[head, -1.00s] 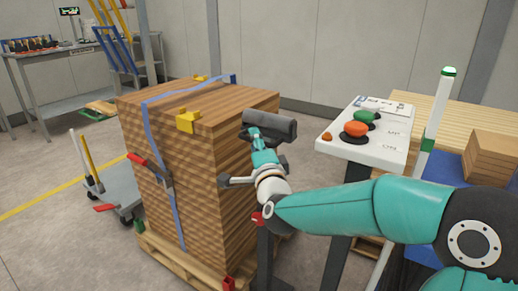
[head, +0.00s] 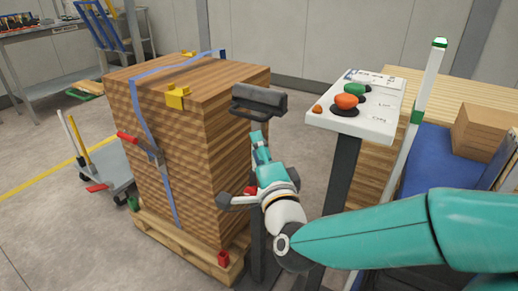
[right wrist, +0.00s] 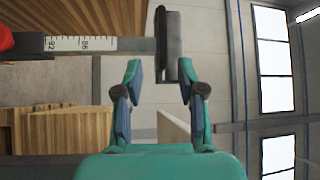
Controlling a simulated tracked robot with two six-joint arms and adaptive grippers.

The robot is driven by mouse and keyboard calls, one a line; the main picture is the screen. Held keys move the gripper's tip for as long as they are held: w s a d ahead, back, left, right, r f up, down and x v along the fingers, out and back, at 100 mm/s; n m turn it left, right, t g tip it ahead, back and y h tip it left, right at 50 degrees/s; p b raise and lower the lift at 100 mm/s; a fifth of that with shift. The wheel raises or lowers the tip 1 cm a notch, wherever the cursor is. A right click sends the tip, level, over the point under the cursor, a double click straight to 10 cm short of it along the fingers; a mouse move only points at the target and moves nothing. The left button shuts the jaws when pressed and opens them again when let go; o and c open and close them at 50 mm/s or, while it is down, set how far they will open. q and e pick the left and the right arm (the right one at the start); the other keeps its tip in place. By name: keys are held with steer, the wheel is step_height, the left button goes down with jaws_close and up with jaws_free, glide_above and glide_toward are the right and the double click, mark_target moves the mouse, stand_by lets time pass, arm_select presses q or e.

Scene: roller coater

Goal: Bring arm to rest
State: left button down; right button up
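My right gripper (head: 258,150) is in the head view, in front of the right side of the strapped stack of boards. It also shows in the right wrist view (right wrist: 160,70), where its two teal fingers are spread apart with nothing between them. It is just below the dark padded head (head: 259,101) of a post. That head shows as a dark bar (right wrist: 172,44) beyond the fingertips in the wrist view. From the head view I cannot tell whether the gripper touches the post. My left gripper is in neither view.
The board stack (head: 190,150) stands on a wooden pallet (head: 185,240) at left. A control panel (head: 355,108) with orange and green buttons stands right of the gripper. A white post with green bands (head: 425,95) rises at right. Open floor lies at lower left.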

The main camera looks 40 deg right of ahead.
stand_by(0.3)
steer(key=w+a+f+n+g+y, duration=0.1)
steer(key=a+f+n+g+y, duration=0.15)
steer(key=f, duration=0.85)
steer(key=a+f+n+g+y, duration=0.1)
steer(key=a+f+n+g, duration=0.15)
steer(key=f, duration=0.95)
steer(key=w+a+f+n+g+y, duration=0.1)
steer(key=a+f+g+y, duration=0.15)
steer(key=f, duration=0.85)
steer(key=s+a+f+n+g+y, duration=0.2)
steer(key=s+a+f+n+g, duration=0.25)
steer(key=s+f, duration=0.3)
steer(key=s+a+f+n+g+y, duration=0.25)
steer(key=s+a+f+n, duration=0.2)
steer(key=s+f, duration=0.35)
steer(key=s+a+f+n+g, duration=0.2)
steer(key=s+a+n+g, duration=0.1)
steer(key=s, duration=0.1)
step_height(320, 180, up, 31)
steer(key=p, duration=3)
steer(key=shift+w+n+y, duration=0.25)
steer(key=shift+n+y, duration=0.1)
steer(key=shift+n, duration=0.05)
